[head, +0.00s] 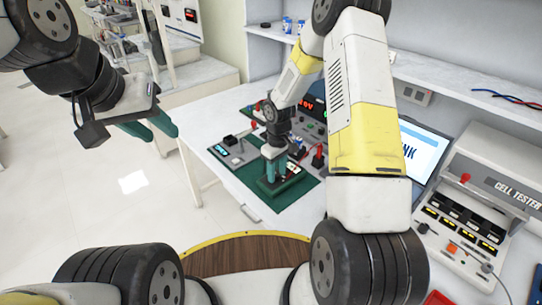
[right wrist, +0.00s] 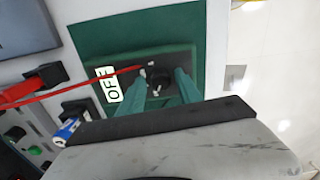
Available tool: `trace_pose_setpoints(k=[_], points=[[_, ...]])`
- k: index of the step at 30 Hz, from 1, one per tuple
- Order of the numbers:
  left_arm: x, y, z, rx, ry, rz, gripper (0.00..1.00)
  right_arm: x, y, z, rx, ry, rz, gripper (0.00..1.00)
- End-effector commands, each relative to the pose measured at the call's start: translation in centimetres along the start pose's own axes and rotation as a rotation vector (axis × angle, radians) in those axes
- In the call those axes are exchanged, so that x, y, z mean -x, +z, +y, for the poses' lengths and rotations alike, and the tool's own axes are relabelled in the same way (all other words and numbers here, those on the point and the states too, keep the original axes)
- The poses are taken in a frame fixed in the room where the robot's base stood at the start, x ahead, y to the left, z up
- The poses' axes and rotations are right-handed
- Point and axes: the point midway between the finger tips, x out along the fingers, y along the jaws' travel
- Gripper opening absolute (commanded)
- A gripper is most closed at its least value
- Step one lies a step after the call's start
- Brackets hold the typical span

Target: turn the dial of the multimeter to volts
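The multimeter (head: 270,187) is a green-cased box with a dark face, lying on a green mat at the near part of the bench. In the right wrist view its case (right wrist: 183,52) frames a dark panel with a round black dial (right wrist: 158,80). My right gripper (head: 274,172) points down at the multimeter. In the right wrist view its two green fingers (right wrist: 158,84) stand on either side of the dial, apparently with small gaps; contact is unclear. My left gripper (head: 158,132) is open and empty, over the floor at left.
A red lead (right wrist: 65,94) crosses toward the multimeter's panel, near a red clip (right wrist: 46,75). A laptop (head: 424,146) and a cell tester (head: 470,215) stand at right.

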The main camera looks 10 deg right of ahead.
Motion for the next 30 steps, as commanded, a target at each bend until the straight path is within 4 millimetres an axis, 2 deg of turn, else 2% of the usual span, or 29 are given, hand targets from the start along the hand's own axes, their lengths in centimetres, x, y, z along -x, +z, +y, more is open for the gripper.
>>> trace_pose_setpoints(k=[1, 5, 6, 17, 30], points=[[0.00, 0.00, 0.00, 0.000, 0.000, 0.000, 0.36, 0.01, 0.00, 0.00, 0.000, 0.000, 0.000, 0.29], [0.00, 0.00, 0.00, 0.000, 0.000, 0.000, 0.36, 0.02, 0.00, 0.00, 0.000, 0.000, 0.000, 0.03], [0.00, 0.00, 0.00, 0.000, 0.000, 0.000, 0.36, 0.02, 0.01, 0.00, 0.000, 0.000, 0.000, 0.00], [0.00, 0.00, 0.00, 0.000, 0.000, 0.000, 0.36, 0.04, 0.02, -0.02, -0.045, 0.000, 0.000, 0.00], [0.00, 0.00, 0.00, 0.000, 0.000, 0.000, 0.36, 0.03, 0.04, -0.12, -0.362, 0.000, 0.005, 0.00]])
